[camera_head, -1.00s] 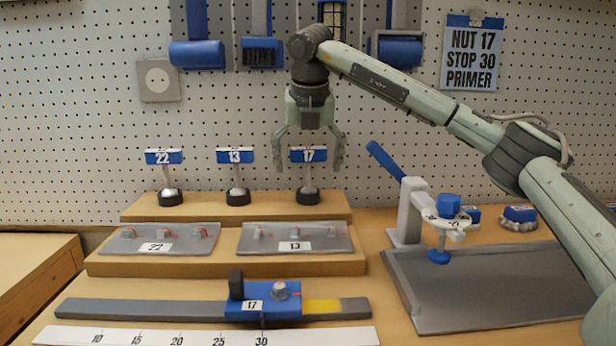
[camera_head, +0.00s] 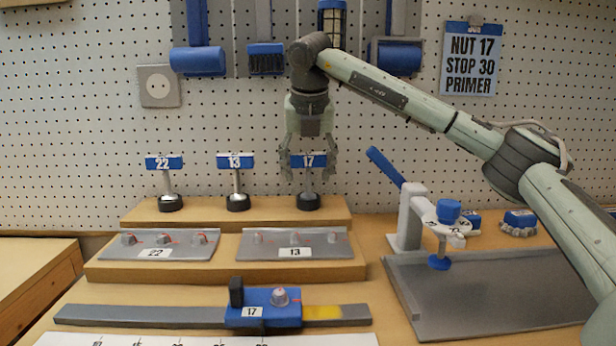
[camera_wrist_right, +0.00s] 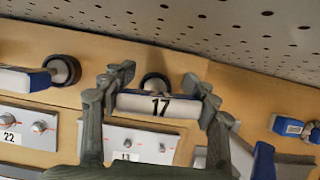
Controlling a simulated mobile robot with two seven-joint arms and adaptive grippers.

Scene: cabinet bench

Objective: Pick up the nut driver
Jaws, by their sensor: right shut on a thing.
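Three nut drivers with blue T-handles stand upright on the back wooden step, labelled 22 (camera_head: 164,163), 13 (camera_head: 235,161) and 17 (camera_head: 308,160). My right gripper (camera_head: 308,170) reaches down from above and is shut on the handle of the nut driver marked 17. In the right wrist view, its fingers (camera_wrist_right: 158,98) sit at both ends of that white-and-blue handle (camera_wrist_right: 150,104). The driver's dark base still stands on the step in the head view. My left gripper is not in view. A note (camera_head: 470,58) on the pegboard reads NUT 17, STOP 30, PRIMER.
Plates labelled 22 (camera_head: 155,253) and 13 (camera_head: 295,252) lie on the lower step. A blue slider (camera_head: 262,308) marked 17 sits on a rail in front. A lever clamp (camera_head: 410,218) and grey tray (camera_head: 480,310) stand at right. Brushes hang on the pegboard behind.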

